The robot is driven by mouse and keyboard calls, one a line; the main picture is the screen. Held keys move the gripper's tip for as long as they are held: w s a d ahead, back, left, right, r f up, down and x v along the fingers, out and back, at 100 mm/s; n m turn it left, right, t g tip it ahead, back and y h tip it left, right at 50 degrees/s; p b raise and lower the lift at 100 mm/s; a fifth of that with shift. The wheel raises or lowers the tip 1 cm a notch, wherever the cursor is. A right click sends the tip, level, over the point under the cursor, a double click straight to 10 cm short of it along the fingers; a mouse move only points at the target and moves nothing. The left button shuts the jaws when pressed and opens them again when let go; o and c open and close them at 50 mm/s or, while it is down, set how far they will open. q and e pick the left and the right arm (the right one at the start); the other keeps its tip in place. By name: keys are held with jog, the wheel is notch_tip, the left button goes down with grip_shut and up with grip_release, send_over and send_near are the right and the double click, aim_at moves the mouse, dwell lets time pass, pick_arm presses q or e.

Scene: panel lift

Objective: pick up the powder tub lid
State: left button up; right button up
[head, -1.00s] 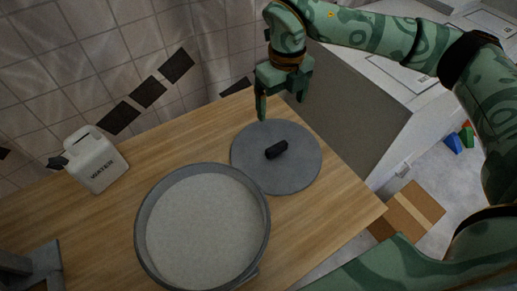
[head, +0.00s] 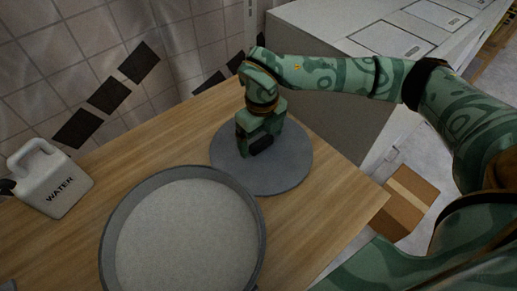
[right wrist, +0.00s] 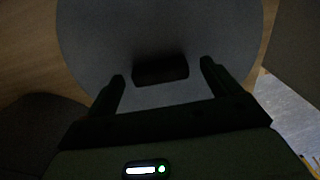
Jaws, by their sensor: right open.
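The powder tub lid (head: 285,178) is a flat grey disc with a black handle (head: 261,145) in its middle. It lies on the wooden table beside the tub. My right gripper (head: 250,148) is over the lid, close to the handle. In the right wrist view the open fingers of the right gripper (right wrist: 164,78) point towards the handle (right wrist: 160,70), which sits between and slightly beyond them. The lid (right wrist: 95,35) fills much of that view. I cannot tell how high the fingertips are above the lid. My left gripper is not in view.
The round tub (head: 259,235) of pale powder stands front left of the lid, close to its edge. A white water jug (head: 62,190) stands at the left. The wooden table (head: 325,215) is bare to the right. A cardboard box (head: 405,203) lies beyond its right edge.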

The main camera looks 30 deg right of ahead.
jog(key=shift+f, duration=0.1)
jog(key=shift+c, duration=0.6)
jog(key=c, duration=1)
